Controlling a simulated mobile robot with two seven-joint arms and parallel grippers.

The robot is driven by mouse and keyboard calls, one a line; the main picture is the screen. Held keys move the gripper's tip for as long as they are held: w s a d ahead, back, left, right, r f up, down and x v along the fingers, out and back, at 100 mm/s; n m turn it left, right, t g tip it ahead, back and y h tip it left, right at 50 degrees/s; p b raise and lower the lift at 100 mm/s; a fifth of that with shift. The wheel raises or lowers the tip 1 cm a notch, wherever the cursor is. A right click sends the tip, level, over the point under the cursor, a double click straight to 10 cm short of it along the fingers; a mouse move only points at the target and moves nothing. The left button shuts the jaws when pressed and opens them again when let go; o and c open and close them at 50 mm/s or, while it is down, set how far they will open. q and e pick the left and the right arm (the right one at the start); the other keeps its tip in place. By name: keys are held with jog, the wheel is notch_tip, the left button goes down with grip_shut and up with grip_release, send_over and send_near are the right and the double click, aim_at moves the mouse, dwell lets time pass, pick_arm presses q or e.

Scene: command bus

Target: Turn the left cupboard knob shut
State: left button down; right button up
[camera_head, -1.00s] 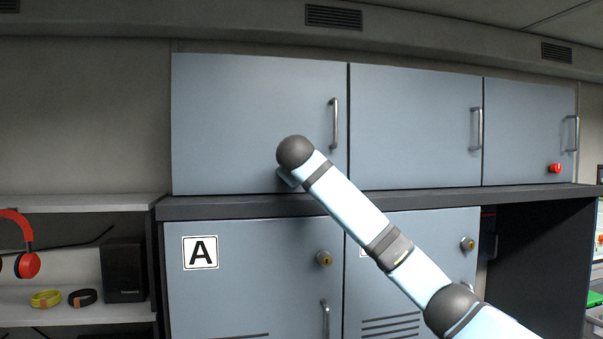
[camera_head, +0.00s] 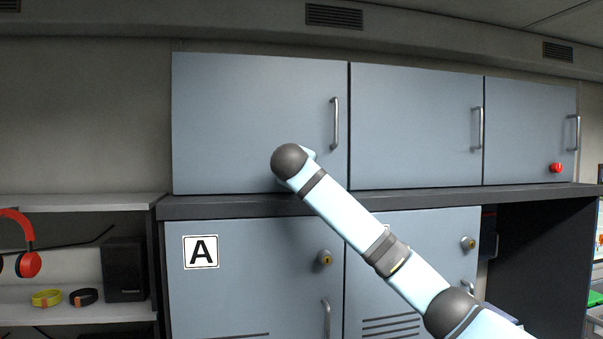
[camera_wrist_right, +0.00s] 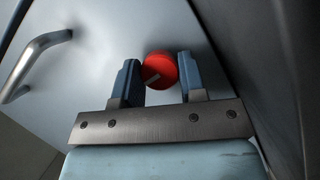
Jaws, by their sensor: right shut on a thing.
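A red round knob (camera_wrist_right: 158,69) with a short grey mark across its face sits on a pale door in the right wrist view. The two blue fingers of my right gripper (camera_wrist_right: 158,80) are on either side of it and shut on it. In the head view my right arm crosses the lower right corner of the left upper cupboard door (camera_head: 250,110), and hides the knob and the right gripper there. That door looks closed. My left gripper is not in view.
A bar handle (camera_head: 334,123) is on the left door; a handle (camera_wrist_right: 35,62) shows beside the knob in the wrist view. Another red knob (camera_head: 556,168) is on the right upper door. A dark ledge (camera_head: 220,207) runs below, above lockers with grey knobs (camera_head: 324,258).

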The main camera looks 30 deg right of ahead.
jog(key=o, duration=0.9)
jog(key=b+v, duration=0.4)
jog(key=v, duration=1)
jog(key=shift+f+b, duration=0.1)
jog(key=shift+b, duration=0.2)
